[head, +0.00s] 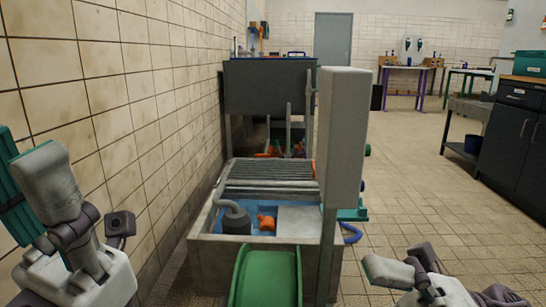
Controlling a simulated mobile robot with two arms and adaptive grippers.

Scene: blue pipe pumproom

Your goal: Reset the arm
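My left arm shows at the left edge of the head view, with a pale base, dark mauve joints and a grey piece tilted upward. The end of it that would be my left gripper (85,215) stands raised near the tiled wall; whether it is open or shut is unclear. My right arm shows low at the bottom right, partly cut off by the picture edge. Its end, my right gripper (425,275), is lower than the left one, over the floor, and its fingers cannot be made out. I see nothing clearly held in either.
A green chute (267,280) is in front. The tiled wall is close on the left. Floor (420,190) is open on the right.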

